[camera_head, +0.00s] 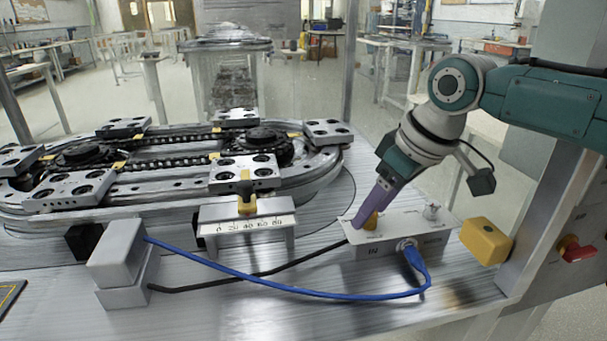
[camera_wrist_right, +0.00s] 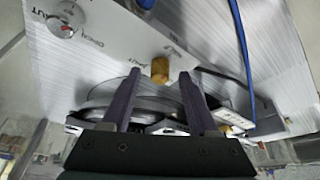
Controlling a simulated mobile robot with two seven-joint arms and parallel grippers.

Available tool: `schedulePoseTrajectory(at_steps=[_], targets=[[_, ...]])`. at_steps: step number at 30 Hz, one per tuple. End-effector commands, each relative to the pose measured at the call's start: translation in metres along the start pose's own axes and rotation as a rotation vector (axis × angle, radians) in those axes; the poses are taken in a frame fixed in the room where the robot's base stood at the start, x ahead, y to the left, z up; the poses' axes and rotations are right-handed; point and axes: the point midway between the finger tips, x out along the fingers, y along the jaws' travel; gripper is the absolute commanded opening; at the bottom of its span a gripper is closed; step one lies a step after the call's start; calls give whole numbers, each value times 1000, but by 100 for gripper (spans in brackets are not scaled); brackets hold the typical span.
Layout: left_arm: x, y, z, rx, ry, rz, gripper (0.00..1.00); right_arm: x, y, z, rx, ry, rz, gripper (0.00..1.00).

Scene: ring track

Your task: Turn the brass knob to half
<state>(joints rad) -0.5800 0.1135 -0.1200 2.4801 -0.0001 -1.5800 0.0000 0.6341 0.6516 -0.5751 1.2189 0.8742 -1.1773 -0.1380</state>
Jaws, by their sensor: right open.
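The brass knob (camera_head: 371,221) stands on top of the white control box (camera_head: 395,243), near its left end. My right gripper (camera_head: 368,208), with purple fingers, reaches down to the knob from the upper right. In the right wrist view the fingers are apart, with the brass knob (camera_wrist_right: 159,69) showing between their tips and gaps on both sides. The fingers hide part of the knob in the head view. The knob's marking is too small to read. My left gripper is not in view.
A blue cable (camera_head: 300,291) runs from the box's front to a grey block (camera_head: 118,250). A yellow box (camera_head: 486,241) lies right of the box. The ring track (camera_head: 130,185) with carriages fills the left.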

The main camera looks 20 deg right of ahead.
Motion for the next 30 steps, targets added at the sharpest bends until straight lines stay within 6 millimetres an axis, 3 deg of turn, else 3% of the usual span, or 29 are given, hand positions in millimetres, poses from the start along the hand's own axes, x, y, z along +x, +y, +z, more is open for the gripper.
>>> schedulePoseTrajectory(at_steps=[8, 9, 18, 24, 30], targets=[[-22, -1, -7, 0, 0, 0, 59, -56, 1, 0, -4, -2, 3, 60], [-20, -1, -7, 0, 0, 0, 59, -53, 2, 14, 0, -8, 3, 60], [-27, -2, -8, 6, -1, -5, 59, -75, 1, 69, -1, -8, 4, 60], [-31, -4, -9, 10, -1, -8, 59, -86, 1, 96, 1, -7, 3, 60], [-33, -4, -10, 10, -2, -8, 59, -91, 0, 109, 0, -4, 1, 60]])
